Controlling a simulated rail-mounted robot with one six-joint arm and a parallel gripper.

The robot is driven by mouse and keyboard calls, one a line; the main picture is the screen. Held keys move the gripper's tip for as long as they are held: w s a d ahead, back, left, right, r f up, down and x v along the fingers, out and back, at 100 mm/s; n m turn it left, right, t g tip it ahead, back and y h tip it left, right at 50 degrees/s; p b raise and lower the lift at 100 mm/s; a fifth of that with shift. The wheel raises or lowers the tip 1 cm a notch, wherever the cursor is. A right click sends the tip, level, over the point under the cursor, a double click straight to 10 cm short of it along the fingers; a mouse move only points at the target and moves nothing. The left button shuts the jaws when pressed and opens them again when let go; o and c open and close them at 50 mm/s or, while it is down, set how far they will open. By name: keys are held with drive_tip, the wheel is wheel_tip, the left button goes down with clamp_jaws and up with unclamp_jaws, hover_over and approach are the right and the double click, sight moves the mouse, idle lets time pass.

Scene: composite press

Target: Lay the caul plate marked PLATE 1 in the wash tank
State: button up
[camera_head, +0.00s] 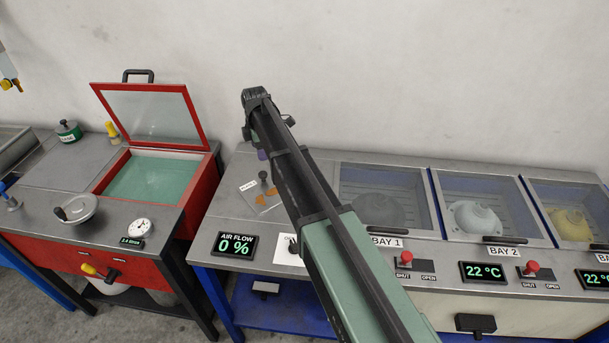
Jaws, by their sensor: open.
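A small flat caul plate (268,203) with a dark upright knob (263,177) lies on the left end of the grey bench. Its tag (248,185) is too small to read fully, and it bears orange-brown spots. My arm covers part of its right side. The wash tank (153,178) is the red-rimmed box at left, holding green liquid, with its glazed lid (150,113) standing open. My gripper (262,154) hangs above and behind the plate, mostly hidden by my arm. It is open and appears apart from the knob.
Right of the plate are glass-covered bays, BAY 1 (385,197) and BAY 2 (478,208), with domed moulds inside. A scale pan (77,208) and dial (138,226) stand in front of the tank. A gap separates the two benches. The raised lid stands behind the tank opening.

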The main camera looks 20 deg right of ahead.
sight(263, 173)
drive_tip(key=f+b, duration=0.4)
drive_tip(key=a+f+b, duration=0.1)
drive_tip(key=f+b, duration=0.1)
drive_tip(key=shift+s, duration=0.25)
drive_tip(key=f+b, duration=0.5)
drive_tip(key=shift+d+f, duration=0.1)
drive_tip(key=shift+d, duration=0.2)
drive_tip(key=shift+r, duration=0.25)
clamp_jaws()
wheel_tip(263, 173, up, 20)
drive_tip(key=p, duration=2)
